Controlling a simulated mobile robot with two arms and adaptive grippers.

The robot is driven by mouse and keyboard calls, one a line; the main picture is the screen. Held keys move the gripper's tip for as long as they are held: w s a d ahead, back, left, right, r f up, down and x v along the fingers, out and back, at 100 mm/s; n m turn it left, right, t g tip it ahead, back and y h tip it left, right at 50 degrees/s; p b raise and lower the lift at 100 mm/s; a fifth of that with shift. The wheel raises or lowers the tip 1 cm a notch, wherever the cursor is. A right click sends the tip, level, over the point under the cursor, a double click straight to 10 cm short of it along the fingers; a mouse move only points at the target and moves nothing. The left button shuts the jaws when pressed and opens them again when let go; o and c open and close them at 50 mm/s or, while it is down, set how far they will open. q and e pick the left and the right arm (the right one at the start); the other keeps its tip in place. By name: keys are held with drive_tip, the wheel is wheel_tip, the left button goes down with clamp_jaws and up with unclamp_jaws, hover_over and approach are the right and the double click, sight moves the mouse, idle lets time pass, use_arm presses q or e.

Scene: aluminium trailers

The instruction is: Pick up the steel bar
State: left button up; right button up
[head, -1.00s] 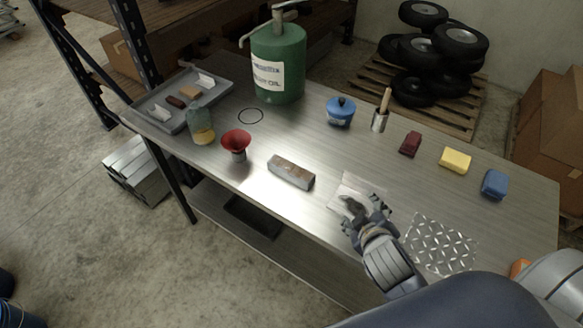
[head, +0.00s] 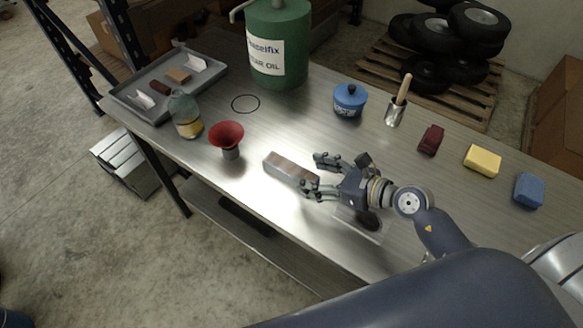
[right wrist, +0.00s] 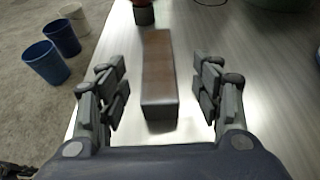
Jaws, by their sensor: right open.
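The steel bar (head: 289,168) is a short grey block with a rusty brown top. It lies flat on the metal table near its front edge. My right gripper (head: 314,176) is open at the bar's right end, with its fingers pointing left along the bar. In the right wrist view the bar (right wrist: 159,75) lies lengthwise between the two open fingers of the gripper (right wrist: 160,95), with a gap on each side. Its near end reaches between the fingertips. My left gripper is not in view.
A red funnel (head: 226,136) and a bottle of yellow liquid (head: 186,116) stand left of the bar. A grey tray (head: 130,99), a green oil drum (head: 279,45) and a blue pot (head: 349,101) are behind. Yellow (head: 482,160) and blue (head: 528,190) blocks lie right.

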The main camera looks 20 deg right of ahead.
sight(291, 169)
drive_tip(key=p+x, duration=0.2)
drive_tip(key=x, duration=0.4)
drive_tip(key=shift+w+a+f, duration=0.1)
drive_tip(key=shift+w+a, duration=0.15)
drive_tip(key=shift+a, duration=0.1)
drive_tip(key=shift+w+a+f, duration=0.2)
drive_tip(key=shift+c, duration=0.6)
clamp_jaws()
drive_tip(key=shift+w+r, duration=0.15)
drive_tip(key=shift+r, duration=0.15)
